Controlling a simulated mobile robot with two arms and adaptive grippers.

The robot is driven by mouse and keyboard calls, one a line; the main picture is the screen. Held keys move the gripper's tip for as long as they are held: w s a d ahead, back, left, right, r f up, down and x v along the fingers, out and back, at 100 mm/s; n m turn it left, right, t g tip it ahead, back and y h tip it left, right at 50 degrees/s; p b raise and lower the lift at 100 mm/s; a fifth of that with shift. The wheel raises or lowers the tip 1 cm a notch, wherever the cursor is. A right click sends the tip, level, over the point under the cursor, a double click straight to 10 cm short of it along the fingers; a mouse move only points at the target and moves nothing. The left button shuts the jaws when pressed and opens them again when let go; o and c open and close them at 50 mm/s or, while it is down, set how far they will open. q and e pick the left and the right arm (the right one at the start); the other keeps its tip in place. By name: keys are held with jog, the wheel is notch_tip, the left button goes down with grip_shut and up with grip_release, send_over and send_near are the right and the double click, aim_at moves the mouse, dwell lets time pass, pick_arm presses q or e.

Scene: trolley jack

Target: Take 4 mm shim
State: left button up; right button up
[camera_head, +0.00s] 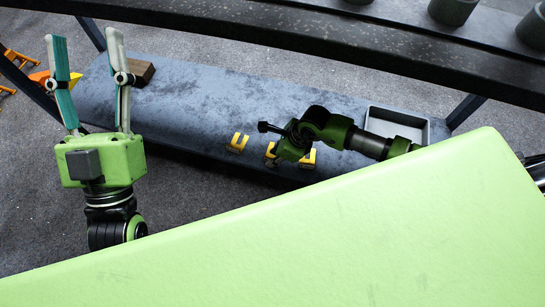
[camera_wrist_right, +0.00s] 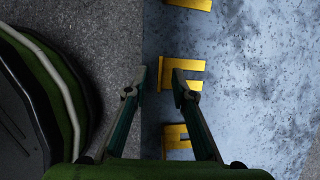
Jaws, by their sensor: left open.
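Three yellow U-shaped shims lie in a row on the grey bench: a left one (camera_head: 237,142), a middle one (camera_head: 271,150) and a right one (camera_head: 308,158). I cannot read which is 4 mm. In the right wrist view, my right gripper (camera_wrist_right: 160,76) is open; its fingertips are at the middle shim (camera_wrist_right: 191,84), one left of it and one overlapping it. Contact cannot be told. Another shim (camera_wrist_right: 190,4) is at the top edge and another (camera_wrist_right: 178,137) is below, partly behind a finger. My left gripper (camera_head: 86,40) is open and empty at the left.
The grey bench (camera_head: 195,95) carries a brown block (camera_head: 139,71) at its left end and a light grey tray (camera_head: 430,133) at its right. A large green panel (camera_head: 330,230) fills the foreground. A dark beam (camera_head: 300,35) crosses above. The bench behind the shims is clear.

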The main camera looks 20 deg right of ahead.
jog(key=shift+w+a+f, duration=0.15)
jog(key=shift+a+f, duration=0.1)
jog(key=shift+f, duration=0.35)
pick_arm(q)
jog(key=shift+s+a+r+t+h, duration=0.15)
jog(key=shift+s+r+t+h, duration=0.25)
jog(key=shift+s+r+t, duration=0.55)
jog(key=shift+s+r+g, duration=0.2)
jog(key=shift+g, duration=0.05)
pick_arm(e)
grip_shut()
jog(key=shift+r, duration=0.1)
